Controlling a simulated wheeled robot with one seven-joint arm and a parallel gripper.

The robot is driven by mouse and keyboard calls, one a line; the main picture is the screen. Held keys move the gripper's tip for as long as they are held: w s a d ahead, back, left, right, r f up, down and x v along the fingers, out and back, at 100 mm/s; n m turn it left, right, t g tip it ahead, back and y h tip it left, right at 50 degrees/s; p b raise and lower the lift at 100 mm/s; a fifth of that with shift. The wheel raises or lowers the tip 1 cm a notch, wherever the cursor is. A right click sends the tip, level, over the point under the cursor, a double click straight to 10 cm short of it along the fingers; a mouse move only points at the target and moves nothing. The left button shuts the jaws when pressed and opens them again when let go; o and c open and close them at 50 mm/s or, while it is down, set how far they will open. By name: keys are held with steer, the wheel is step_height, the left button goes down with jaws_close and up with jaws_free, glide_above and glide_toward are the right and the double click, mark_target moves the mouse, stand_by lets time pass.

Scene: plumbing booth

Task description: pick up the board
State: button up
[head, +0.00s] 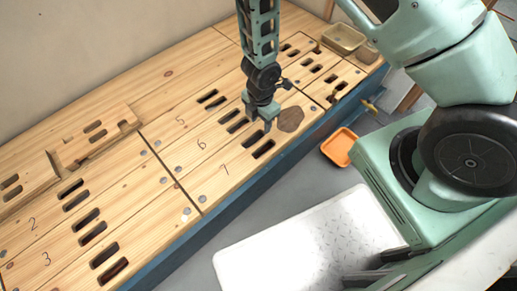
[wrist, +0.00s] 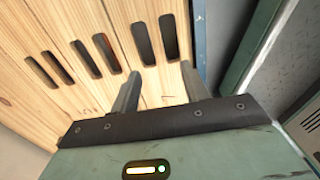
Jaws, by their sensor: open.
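A loose-looking pale wooden board (head: 112,124) with slots and notched edges lies on the left part of the wooden bench top (head: 175,102). My gripper (head: 262,124) is far to its right, pointing down over the bench near the planks marked 6 and 7. In the wrist view my gripper (wrist: 158,88) is open, its two fingers apart with slotted planks (wrist: 85,95) beyond them and nothing held between them. I cannot tell how high the fingertips are above the wood. The loose-looking board cannot be made out in the wrist view.
A dark brown patch (head: 291,119) shows on the bench beside my gripper. A beige tray (head: 343,38) stands at the far end. An orange tray (head: 339,147) is on the floor beyond the bench's blue front edge (head: 230,207). A wall runs along the back.

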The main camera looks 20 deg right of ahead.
steer(key=b, duration=0.5)
glide_above(259, 144)
steer(key=f, duration=0.8)
steer(key=shift+s+d, duration=0.1)
steer(key=shift+s, duration=0.1)
steer(key=f+b, duration=0.4)
steer(key=f, duration=0.1)
steer(key=shift+w+a+f, duration=0.15)
steer(key=shift+w+a, duration=0.05)
steer(key=shift+w, duration=0.1)
jaws_close()
